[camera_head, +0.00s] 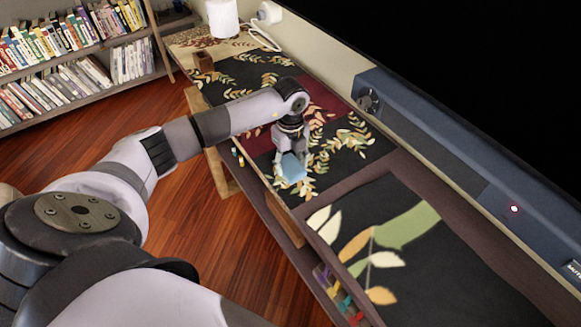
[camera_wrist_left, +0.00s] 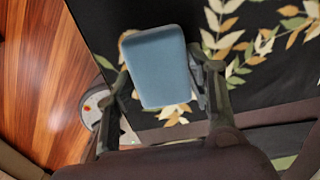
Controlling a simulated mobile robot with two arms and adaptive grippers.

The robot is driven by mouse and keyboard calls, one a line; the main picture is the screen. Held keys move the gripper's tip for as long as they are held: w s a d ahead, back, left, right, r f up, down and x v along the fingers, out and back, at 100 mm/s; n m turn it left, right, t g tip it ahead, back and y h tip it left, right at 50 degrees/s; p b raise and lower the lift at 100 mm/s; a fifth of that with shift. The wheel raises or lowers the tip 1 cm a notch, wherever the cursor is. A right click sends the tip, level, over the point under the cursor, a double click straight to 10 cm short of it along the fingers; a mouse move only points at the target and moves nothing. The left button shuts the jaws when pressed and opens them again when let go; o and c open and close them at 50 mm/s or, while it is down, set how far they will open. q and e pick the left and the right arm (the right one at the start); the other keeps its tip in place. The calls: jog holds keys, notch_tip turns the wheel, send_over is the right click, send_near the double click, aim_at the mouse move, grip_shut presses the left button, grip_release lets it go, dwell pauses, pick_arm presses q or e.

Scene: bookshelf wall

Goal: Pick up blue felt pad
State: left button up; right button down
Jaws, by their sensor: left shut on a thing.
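The blue felt pad (camera_head: 292,168) is a light blue, rounded block at the front edge of the leaf-patterned cabinet top. My left gripper (camera_head: 290,155) reaches down over it from above. In the left wrist view the pad (camera_wrist_left: 157,65) sits between the two fingers of my left gripper (camera_wrist_left: 160,82), which are shut on its sides. I cannot tell whether the pad touches the surface beneath it. My right gripper is not in view.
The leaf-patterned cabinet top (camera_head: 335,155) runs along the wall. A long dark blue soundbar (camera_head: 450,150) lies at its back. A white cylinder (camera_head: 222,18) stands at the far end. Bookshelves (camera_head: 75,50) stand at the far left, beyond open wooden floor (camera_head: 190,215).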

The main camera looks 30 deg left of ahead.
aim_at(291, 165)
pick_arm(q)
notch_tip(291, 165, up, 20)
dwell(0.6)
jog(key=o, duration=0.7)
jog(key=c, duration=0.5)
jog(key=shift+w+d, duration=0.1)
